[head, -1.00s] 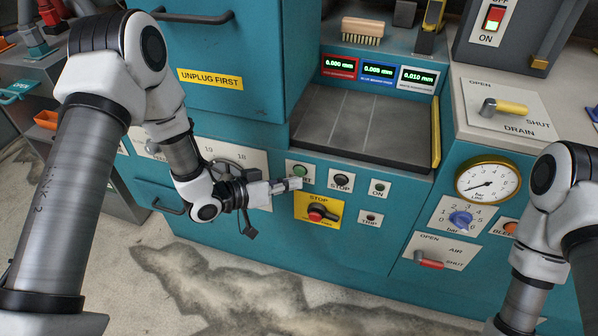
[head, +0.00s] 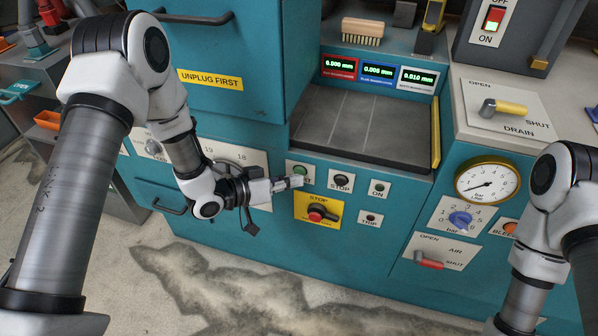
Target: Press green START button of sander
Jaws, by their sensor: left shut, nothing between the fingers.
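The green START button (head: 299,170) sits on a small white plate at the upper left of the button group on the teal sander (head: 340,255). My left gripper (head: 299,181) is shut and empty. Its fingertips overlap the lower part of the START plate and hide part of its label. I cannot tell whether the fingertips touch the plate or the button. Only part of my right arm shows at the right edge, and its gripper is out of view.
A black STOP button (head: 341,180) is just right of START. Below is a yellow plate with a red STOP knob (head: 316,215). A dark work table (head: 350,125) juts out above.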

